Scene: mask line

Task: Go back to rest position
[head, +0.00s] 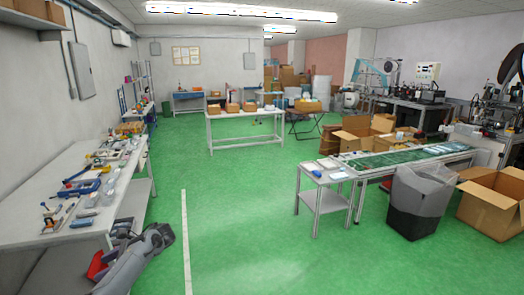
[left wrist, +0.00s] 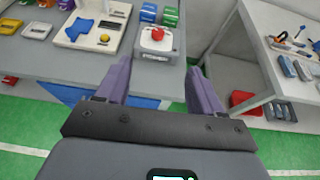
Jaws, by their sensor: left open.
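My left arm (head: 139,264) comes in at the lower left of the head view, beside the near end of the long white workbench. My left gripper (head: 123,228) is small and dark there, and its fingers are hard to make out. In the left wrist view, the two purple fingers of my left gripper (left wrist: 157,82) stand wide apart with nothing between them. They point toward a table edge (left wrist: 30,73) and a grey box with a red button (left wrist: 157,34). My right gripper does not show.
The white workbench (head: 30,233) on the left carries tools and trays. In the left wrist view, another table (left wrist: 262,62) with tools stands at right, with a red bin (left wrist: 243,101) below. Green floor (head: 245,215) is clear mid-room. A grey bin (head: 418,200) stands right.

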